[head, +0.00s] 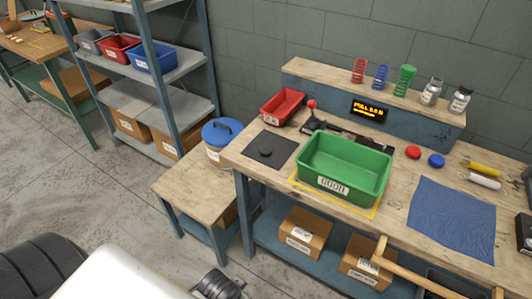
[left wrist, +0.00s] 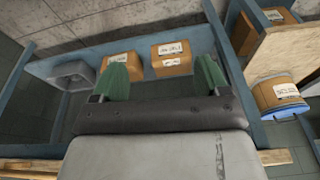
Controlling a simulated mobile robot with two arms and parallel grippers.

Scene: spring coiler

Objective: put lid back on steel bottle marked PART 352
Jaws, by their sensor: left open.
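Two small grey bottles stand upright on the raised back shelf of the workbench in the head view, one on the left (head: 431,93) and one on the right (head: 460,101). Both carry pale labels too small to read, so I cannot tell which is PART 352. A small dark round piece (head: 266,152), possibly a lid, lies on a black mat (head: 281,142) at the bench's left end. My left gripper (left wrist: 164,77) is open and empty in the left wrist view, its green-padded fingers apart in front of the lower shelf. My right gripper is not in view.
A green bin (head: 345,169) stands mid-bench, with a red bin (head: 283,106) behind left. Red (head: 413,152) and blue (head: 437,160) round pieces lie right of it, near a blue cloth (head: 452,218). A blue-lidded bucket (head: 219,142) stands left.

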